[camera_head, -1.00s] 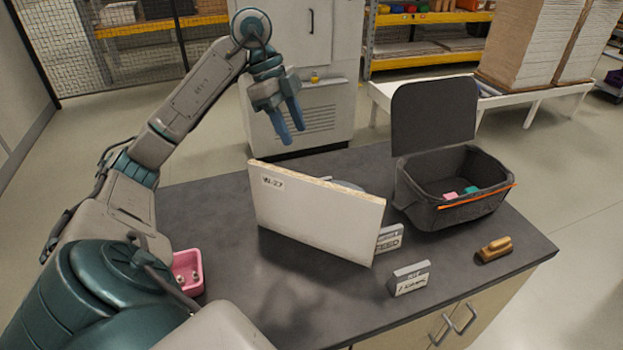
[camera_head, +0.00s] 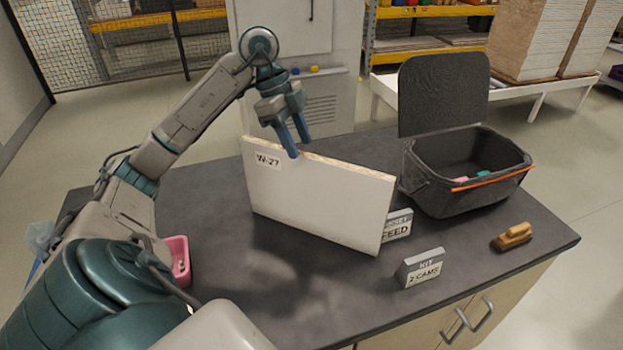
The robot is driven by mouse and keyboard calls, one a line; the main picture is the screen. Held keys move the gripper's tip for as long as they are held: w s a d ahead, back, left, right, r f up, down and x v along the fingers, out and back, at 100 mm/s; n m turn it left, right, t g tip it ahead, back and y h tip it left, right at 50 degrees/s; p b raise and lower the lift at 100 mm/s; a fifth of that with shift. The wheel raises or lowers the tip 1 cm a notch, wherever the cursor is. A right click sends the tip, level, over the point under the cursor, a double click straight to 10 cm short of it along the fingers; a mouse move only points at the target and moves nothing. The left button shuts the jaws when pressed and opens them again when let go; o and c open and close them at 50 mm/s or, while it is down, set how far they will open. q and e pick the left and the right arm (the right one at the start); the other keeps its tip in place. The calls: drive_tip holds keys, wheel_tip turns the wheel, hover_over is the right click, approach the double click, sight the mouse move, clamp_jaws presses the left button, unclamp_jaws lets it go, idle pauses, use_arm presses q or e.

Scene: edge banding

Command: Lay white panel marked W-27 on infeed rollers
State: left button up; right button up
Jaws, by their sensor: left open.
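The white panel (camera_head: 318,200) marked W-27 stands upright on its long edge on the dark worktop, with its raw chipboard top edge showing. Its label is at its upper left corner. My left gripper (camera_head: 292,140) points down with its two blue fingers apart, at the panel's top edge near the left part. I cannot tell whether a finger is in front of or behind the panel, or touching it. The infeed rollers are not visible. My right gripper is not in view.
A small sign reading FEED (camera_head: 397,225) is partly hidden behind the panel's right end. A KIT sign (camera_head: 421,268), a wooden brush (camera_head: 512,237) and an open dark bag (camera_head: 455,195) stand to the right. A pink bin (camera_head: 179,260) sits beside my left arm.

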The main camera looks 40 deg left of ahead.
sight(312, 166)
use_arm(q)
drive_tip(key=x, duration=0.2)
drive_tip(key=shift+w+d+f, duration=0.1)
drive_tip(key=shift+f, duration=0.15)
drive_tip(key=x, duration=0.1)
drive_tip(key=p+x, duration=0.1)
drive_tip(key=x, duration=0.2)
drive_tip(key=shift+w+d+f+p, duration=0.1)
drive_tip(key=shift+w+p, duration=0.25)
drive_tip(key=shift+f, duration=0.35)
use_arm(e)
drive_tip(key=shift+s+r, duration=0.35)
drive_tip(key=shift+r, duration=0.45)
use_arm(q)
drive_tip(key=shift+c, duration=0.2)
clamp_jaws()
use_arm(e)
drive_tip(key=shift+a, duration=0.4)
use_arm(q)
drive_tip(key=shift+w+r, duration=0.1)
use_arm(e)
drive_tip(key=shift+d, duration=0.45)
